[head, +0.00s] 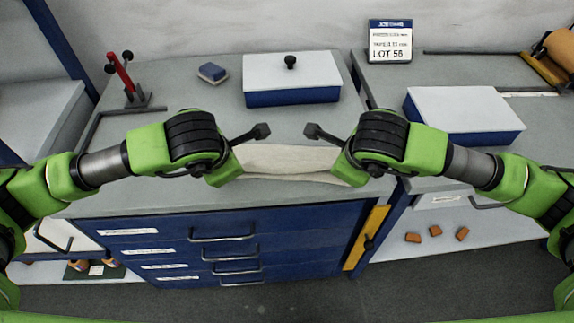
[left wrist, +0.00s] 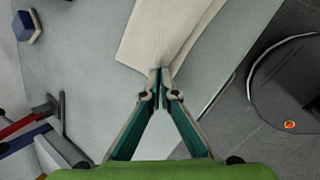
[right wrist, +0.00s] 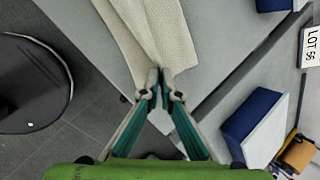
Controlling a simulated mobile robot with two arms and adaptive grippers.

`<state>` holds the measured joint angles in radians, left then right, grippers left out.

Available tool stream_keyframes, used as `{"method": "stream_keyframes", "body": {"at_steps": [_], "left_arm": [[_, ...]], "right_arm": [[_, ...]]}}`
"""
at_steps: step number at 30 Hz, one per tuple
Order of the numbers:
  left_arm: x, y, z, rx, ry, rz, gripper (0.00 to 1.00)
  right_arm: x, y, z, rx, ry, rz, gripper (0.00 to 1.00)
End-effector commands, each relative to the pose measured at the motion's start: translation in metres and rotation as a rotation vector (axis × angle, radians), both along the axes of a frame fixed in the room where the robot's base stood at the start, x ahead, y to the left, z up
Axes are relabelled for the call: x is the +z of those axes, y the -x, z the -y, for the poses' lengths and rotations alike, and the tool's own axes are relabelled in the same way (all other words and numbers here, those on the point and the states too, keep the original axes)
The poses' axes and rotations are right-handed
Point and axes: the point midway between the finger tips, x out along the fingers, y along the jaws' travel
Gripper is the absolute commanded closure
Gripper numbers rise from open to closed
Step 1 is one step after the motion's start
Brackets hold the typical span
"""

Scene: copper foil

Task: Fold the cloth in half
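The cream cloth (head: 290,158) lies near the front edge of the grey worktop, between my two grippers. A crease or layer edge runs along it, and its front strip sits apart from the back part. It also shows in the left wrist view (left wrist: 165,35) and the right wrist view (right wrist: 150,30). My left gripper (left wrist: 160,73) has its fingertips together on the cloth's left end, at the front. My right gripper (right wrist: 160,74) has its fingertips together on the right end. In the head view, the green hands hide both fingertips.
A white-topped blue box (head: 290,75) with a black knob stands behind the cloth. A small blue block (head: 212,72) and a red-handled clamp (head: 122,75) are at the left. Another blue-and-white box (head: 463,110) is at the right. Blue drawers (head: 220,245) are below the worktop.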

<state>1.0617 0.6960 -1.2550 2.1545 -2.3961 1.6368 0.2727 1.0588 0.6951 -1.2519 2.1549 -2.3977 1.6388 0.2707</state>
Motion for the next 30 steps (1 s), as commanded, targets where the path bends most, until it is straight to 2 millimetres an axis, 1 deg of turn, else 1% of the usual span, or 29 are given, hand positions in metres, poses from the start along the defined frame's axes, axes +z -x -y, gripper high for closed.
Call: {"method": "stream_keyframes", "body": {"at_steps": [7, 8, 9, 10, 11, 23, 26, 30], "left_arm": [[0.0, 0.0, 0.0, 0.0, -0.001, 0.003, 1.0], [0.0, 0.0, 0.0, 0.0, -0.001, 0.003, 0.93], [0.0, 0.0, 0.0, 0.001, 0.0, 0.003, 0.83], [0.0, 0.0, 0.0, 0.0, -0.001, 0.003, 0.75], [0.0, 0.0, 0.0, 0.001, 0.0, 0.003, 0.69], [0.001, 0.001, 0.0, 0.0, 0.0, 0.002, 0.69], [0.009, 0.003, 0.0, 0.0, 0.0, 0.005, 0.69], [0.03, 0.011, 0.0, -0.001, 0.001, 0.005, 0.69]], "right_arm": [[0.0, 0.0, 0.0, -0.001, 0.0, 0.003, 1.0], [0.0, 0.0, 0.0, -0.001, 0.0, 0.003, 0.92], [0.0, 0.0, 0.0, -0.001, 0.0, 0.003, 0.82], [0.0, 0.0, 0.0, -0.001, 0.0, 0.003, 0.74], [0.0, 0.0, 0.0, -0.001, 0.0, 0.003, 0.69], [0.0, 0.001, 0.0, 0.0, 0.0, 0.001, 0.69], [0.009, 0.003, 0.0, 0.0, -0.001, 0.004, 0.69], [0.03, 0.011, 0.0, 0.0, -0.002, 0.005, 0.69]]}}
